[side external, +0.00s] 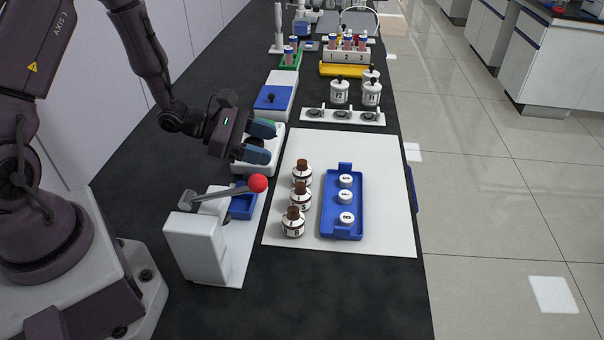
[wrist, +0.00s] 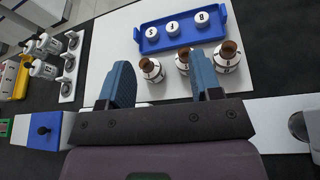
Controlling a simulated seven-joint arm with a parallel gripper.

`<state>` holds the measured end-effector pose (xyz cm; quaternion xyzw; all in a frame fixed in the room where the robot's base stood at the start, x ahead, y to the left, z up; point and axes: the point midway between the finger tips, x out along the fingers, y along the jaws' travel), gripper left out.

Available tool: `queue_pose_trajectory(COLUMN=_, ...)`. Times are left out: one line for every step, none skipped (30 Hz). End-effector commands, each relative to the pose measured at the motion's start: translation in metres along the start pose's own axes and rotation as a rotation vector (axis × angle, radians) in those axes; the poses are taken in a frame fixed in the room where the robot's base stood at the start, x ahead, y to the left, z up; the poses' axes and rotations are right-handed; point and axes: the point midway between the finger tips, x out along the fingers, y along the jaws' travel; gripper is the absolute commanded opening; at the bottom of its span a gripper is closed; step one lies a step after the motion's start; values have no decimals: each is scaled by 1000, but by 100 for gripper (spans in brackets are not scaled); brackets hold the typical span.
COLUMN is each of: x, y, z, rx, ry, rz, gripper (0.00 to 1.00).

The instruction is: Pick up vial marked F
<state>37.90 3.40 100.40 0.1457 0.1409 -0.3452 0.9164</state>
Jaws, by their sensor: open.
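A blue tray (side external: 329,217) on the white mat holds three white-topped pieces marked S, F and B; the middle one (side external: 345,197) reads F, also in the wrist view (wrist: 172,29). Left of the tray stand three upright brown-capped bottles: a rear one (side external: 302,173), a middle one (side external: 300,198) and a front one (side external: 293,224) that looks marked B. The middle label is too small to read surely; in the wrist view a finger partly hides that bottle (wrist: 183,64). My gripper (side external: 267,143) is open and empty, left of and behind the bottles, apart from them.
A white device with a red-knobbed lever (side external: 258,184) stands left of the front bottles. Behind the mat (side external: 392,175) are a white holder (side external: 363,117) with round openings and white jars (side external: 339,92). The mat right of the tray is clear.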

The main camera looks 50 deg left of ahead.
Motion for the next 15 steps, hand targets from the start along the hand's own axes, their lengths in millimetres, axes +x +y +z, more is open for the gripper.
queue_pose_trajectory(x=0, y=5, z=-21, rx=-89, ry=13, rz=60, gripper=58)
queue_pose_trajectory(x=0, y=8, z=-30, rx=-128, ry=19, rz=93, gripper=58)
queue_pose_trajectory(x=0, y=10, z=-41, rx=-172, ry=26, rz=130, gripper=58)
queue_pose_trajectory(x=-1, y=12, z=-48, rx=-199, ry=30, rz=153, gripper=58)
queue_pose_trajectory(x=-1, y=14, z=-53, rx=-222, ry=35, rz=173, gripper=58)
queue_pose_trajectory(x=-2, y=15, z=-59, rx=-245, ry=39, rz=194, gripper=58)
queue_pose_trajectory(x=-2, y=16, z=-62, rx=-256, ry=41, rz=204, gripper=58)
queue_pose_trajectory(x=-1, y=17, z=-64, rx=-265, ry=43, rz=212, gripper=58)
queue_pose_trajectory(x=2, y=17, z=-66, rx=-271, ry=44, rz=217, gripper=58)
queue_pose_trajectory(x=5, y=18, z=-67, rx=-273, ry=45, rz=218, gripper=58)
queue_pose_trajectory(x=9, y=19, z=-67, rx=-273, ry=45, rz=220, gripper=58)
queue_pose_trajectory(x=16, y=20, z=-68, rx=-272, ry=45, rz=218, gripper=58)
queue_pose_trajectory(x=22, y=21, z=-68, rx=-272, ry=44, rz=217, gripper=58)
queue_pose_trajectory(x=28, y=22, z=-68, rx=-272, ry=43, rz=217, gripper=58)
queue_pose_trajectory(x=36, y=24, z=-68, rx=-270, ry=44, rz=216, gripper=58)
